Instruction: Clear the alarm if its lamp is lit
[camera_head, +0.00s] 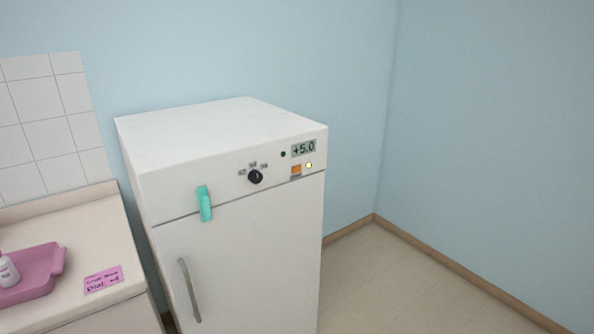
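A white fridge (240,255) stands in the middle of the view with its door closed. Its display (303,148) reads +5.0. Below the display is an orange square button (296,170) with a small label under it that is too small to read. Right of the button a small round lamp (309,165) looks bright pale yellow, as if lit. A small dark round spot (283,154) sits left of the display; I cannot tell what it is. A black dial (255,177) with small marks above it is further left. Neither gripper is in view.
A teal latch or tag (204,203) crosses the door's top seam, and a grey handle (189,290) is below it. The counter (95,240) at left holds a pink tray (40,275), a white bottle (7,270) and a pink note (103,279). The floor at right is clear.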

